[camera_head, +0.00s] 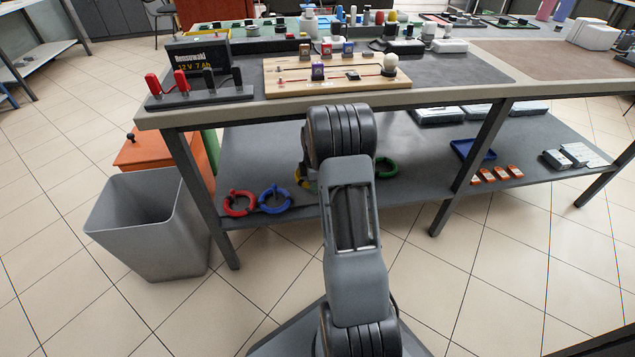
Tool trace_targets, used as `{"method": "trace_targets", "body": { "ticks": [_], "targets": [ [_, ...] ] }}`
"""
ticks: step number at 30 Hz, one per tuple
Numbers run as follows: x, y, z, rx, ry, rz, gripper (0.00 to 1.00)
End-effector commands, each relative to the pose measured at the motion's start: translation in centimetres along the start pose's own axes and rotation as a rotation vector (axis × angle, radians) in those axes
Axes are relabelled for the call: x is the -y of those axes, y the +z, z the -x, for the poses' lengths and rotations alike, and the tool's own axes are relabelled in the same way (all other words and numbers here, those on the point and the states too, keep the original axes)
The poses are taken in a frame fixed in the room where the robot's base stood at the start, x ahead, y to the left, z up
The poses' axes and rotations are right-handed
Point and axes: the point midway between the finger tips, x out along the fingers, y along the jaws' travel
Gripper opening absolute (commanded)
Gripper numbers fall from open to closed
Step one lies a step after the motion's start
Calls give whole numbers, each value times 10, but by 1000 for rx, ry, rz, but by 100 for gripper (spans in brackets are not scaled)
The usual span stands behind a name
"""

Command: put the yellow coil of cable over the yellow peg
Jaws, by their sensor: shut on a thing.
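A small part of a yellow ring-shaped thing (299,175), which looks like the yellow coil, shows on the lower shelf at the left edge of my arm. The arm hides the rest of it. I cannot make out a yellow peg. My gripper does not show; my arm links run up the middle of the picture and block the view behind them. I cannot see whether the gripper touches the yellow coil.
A red coil (239,203) and a blue coil (274,199) lie left of my arm, a green coil (386,167) right, all on the lower shelf (250,150). The tabletop (470,66) overhangs it. A grey bin (150,222) stands at left. Table legs (470,166) flank the shelf.

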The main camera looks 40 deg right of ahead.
Motion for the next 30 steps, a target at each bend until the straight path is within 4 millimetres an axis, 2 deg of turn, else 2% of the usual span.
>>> {"method": "trace_targets", "body": {
  "ticks": [6, 14, 23, 30],
  "targets": [
    [-14, 10, 1, 0, 2, -31, 1],
    [-16, 13, -8, 0, 1, -38, 1],
    [-15, 13, -34, 0, 0, -38, 1],
    [-15, 13, -63, 0, 0, -37, 1]
  ]
}}
